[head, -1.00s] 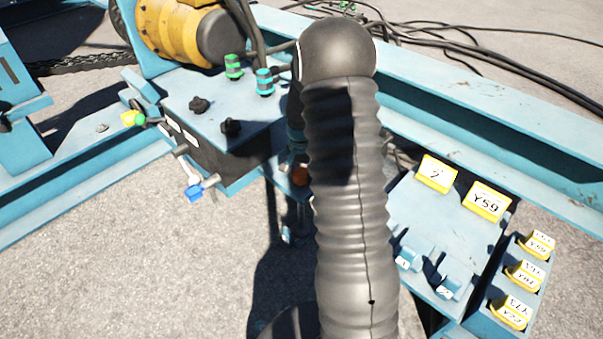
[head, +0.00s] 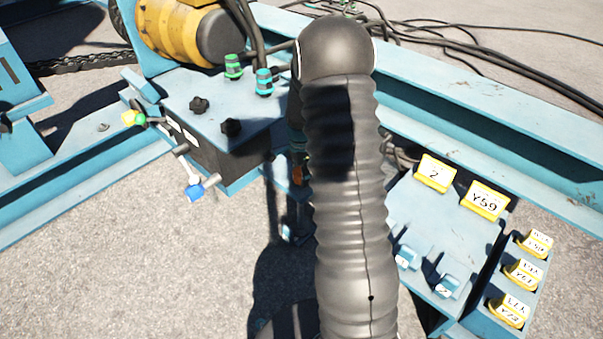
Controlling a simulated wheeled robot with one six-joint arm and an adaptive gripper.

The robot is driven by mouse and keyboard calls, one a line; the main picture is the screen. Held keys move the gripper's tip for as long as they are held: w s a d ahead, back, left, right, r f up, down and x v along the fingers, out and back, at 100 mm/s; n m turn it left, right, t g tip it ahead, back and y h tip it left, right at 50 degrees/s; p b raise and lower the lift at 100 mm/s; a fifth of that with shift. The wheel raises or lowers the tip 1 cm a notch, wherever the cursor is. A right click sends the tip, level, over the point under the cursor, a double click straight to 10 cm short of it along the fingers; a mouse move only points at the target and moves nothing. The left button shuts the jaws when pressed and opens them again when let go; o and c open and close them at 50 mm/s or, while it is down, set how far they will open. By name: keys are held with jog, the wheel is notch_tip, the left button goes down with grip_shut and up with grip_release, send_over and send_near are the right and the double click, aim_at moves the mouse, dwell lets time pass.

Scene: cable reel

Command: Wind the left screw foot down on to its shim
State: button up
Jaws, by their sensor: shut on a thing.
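My gripper (head: 299,168) is mostly hidden behind my own dark ribbed arm, under the near edge of the blue frame. It is shut on what looks like the top of the left screw foot (head: 297,180), where a small orange-brown part shows beside the arm. Lower down, a small pale blue part (head: 288,231) shows in deep shadow and may belong to the foot. The shim cannot be made out, nor whether the foot touches it.
A blue box (head: 225,165) with black knobs and a blue-tipped lever (head: 195,192) stands left of my arm. A blue bench (head: 425,215) with yellow tags is to the right. A long blue beam (head: 480,135) and cables (head: 450,42) lie behind.

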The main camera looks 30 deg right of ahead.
aim_at(300, 171)
jog(key=shift+w+a, duration=0.1)
dwell(0.3)
jog(key=o, duration=1.1)
jog(key=shift+a, duration=0.1)
notch_tip(300, 171, up, 12)
